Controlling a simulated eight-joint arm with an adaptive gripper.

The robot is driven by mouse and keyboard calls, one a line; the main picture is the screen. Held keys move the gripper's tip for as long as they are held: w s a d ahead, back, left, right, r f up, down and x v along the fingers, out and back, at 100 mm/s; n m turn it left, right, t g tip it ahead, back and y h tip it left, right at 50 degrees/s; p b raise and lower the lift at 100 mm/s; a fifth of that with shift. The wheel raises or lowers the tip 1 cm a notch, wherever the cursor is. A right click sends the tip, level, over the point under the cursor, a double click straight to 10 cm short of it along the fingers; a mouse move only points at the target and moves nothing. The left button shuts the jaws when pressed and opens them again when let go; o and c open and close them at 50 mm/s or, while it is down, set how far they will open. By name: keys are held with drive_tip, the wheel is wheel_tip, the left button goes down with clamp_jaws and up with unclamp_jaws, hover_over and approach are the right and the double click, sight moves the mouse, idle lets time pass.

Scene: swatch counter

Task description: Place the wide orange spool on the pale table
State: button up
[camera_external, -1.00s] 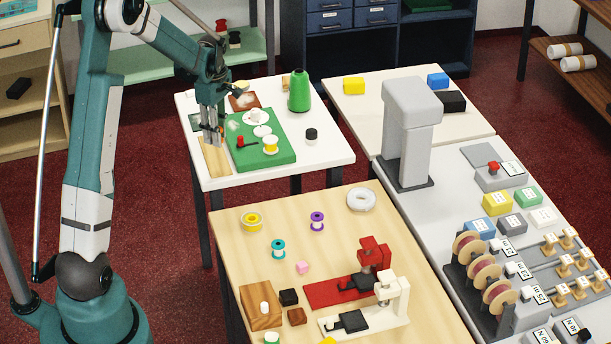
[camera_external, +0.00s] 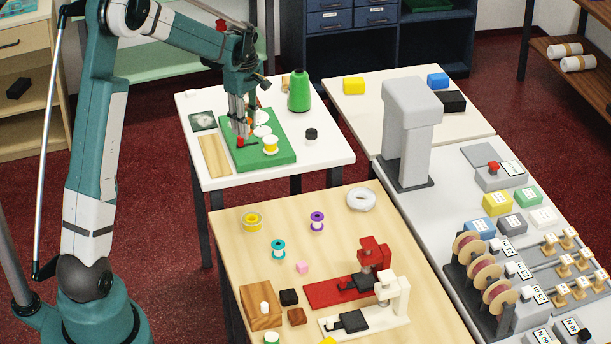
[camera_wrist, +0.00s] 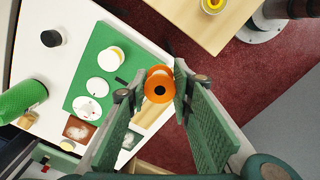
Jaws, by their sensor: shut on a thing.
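The wide orange spool (camera_wrist: 154,76) has a dark centre hole and sits between my fingertips in the wrist view. My gripper (camera_wrist: 152,84) is shut on it; it also shows in the external view (camera_external: 241,131), over the green board (camera_external: 276,153). Only a small orange patch of the spool shows there, mostly hidden by the fingers. The gap between spool and board is hard to judge. The white table (camera_external: 320,157) is under the green board. A pale wood-topped table (camera_external: 228,239) stands nearer the camera.
A yellow-and-white spool (camera_external: 270,145) and white discs are on the green board. A tall green cone (camera_external: 299,91) and a small black-topped jar (camera_external: 311,134) stand on the white table. A wooden strip (camera_external: 214,156) lies left of the board. The white table's right front is bare.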

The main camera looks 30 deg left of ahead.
drive_tip(key=d+m+b, duration=0.1)
drive_tip(key=d+m, duration=0.3)
drive_tip(key=d, duration=1.3)
drive_tip(key=m+b, duration=0.4)
drive_tip(key=m, duration=0.8)
hover_over(421, 296)
wheel_tip(421, 296, down, 10)
drive_tip(key=shift+f, duration=0.2)
drive_tip(key=shift+f, duration=0.1)
drive_tip(key=shift+f+b, duration=0.4)
drive_tip(key=shift+f, duration=2.65)
